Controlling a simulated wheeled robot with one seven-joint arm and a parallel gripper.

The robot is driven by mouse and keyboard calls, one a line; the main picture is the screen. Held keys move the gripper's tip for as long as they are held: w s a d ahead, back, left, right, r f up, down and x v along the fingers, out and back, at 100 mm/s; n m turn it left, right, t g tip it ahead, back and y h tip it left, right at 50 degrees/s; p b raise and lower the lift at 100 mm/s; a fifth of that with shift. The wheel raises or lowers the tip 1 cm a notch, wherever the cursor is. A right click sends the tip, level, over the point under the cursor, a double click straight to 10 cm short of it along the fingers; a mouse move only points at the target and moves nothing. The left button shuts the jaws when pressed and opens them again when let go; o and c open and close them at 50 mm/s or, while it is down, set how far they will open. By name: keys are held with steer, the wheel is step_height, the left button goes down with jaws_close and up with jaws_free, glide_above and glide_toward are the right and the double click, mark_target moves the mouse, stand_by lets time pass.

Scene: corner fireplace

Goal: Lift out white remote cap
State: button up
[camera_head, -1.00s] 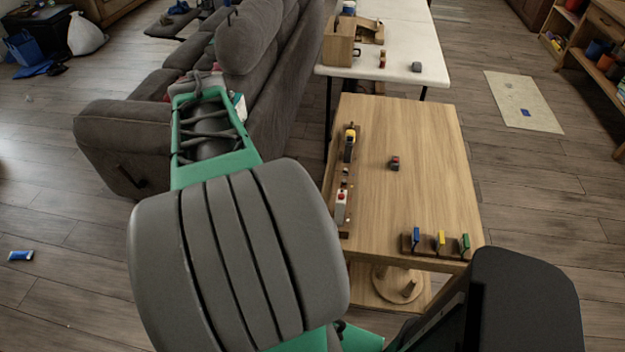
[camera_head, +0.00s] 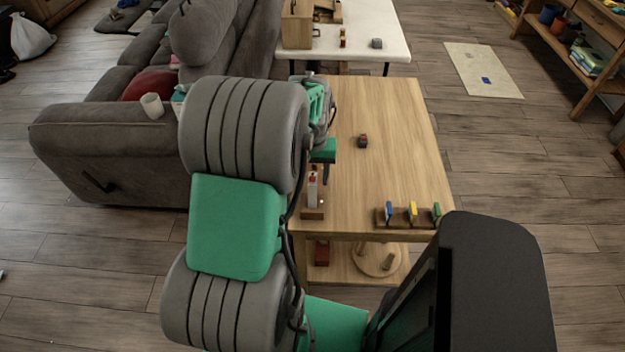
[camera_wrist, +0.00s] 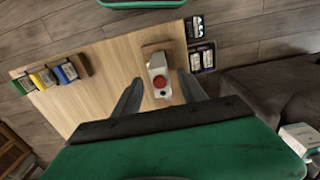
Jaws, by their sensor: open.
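A white remote-like piece (camera_head: 312,190) with a red round button stands in a wooden holder (camera_head: 313,213) at the table's left edge. In the wrist view the white piece (camera_wrist: 157,66) shows its red button and a dark spot, on the wooden holder (camera_wrist: 150,48). I cannot tell its cap apart from its body. My gripper (camera_wrist: 160,77) is open, with one finger on each side of the white piece in that view; no contact shows. In the head view my gripper (camera_head: 327,173) is just beyond the white piece, partly hidden by my arm.
The wooden table (camera_head: 390,110) also bears a small dark-red block (camera_head: 363,141) and a rack (camera_head: 405,218) with blue, yellow and green pieces. Its middle is mostly clear. A grey sofa (camera_head: 110,160) stands to the left, and a white table (camera_head: 375,35) lies beyond.

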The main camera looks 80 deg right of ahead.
jaws_close()
stand_by(0.5)
steer(key=shift+r, duration=0.2)
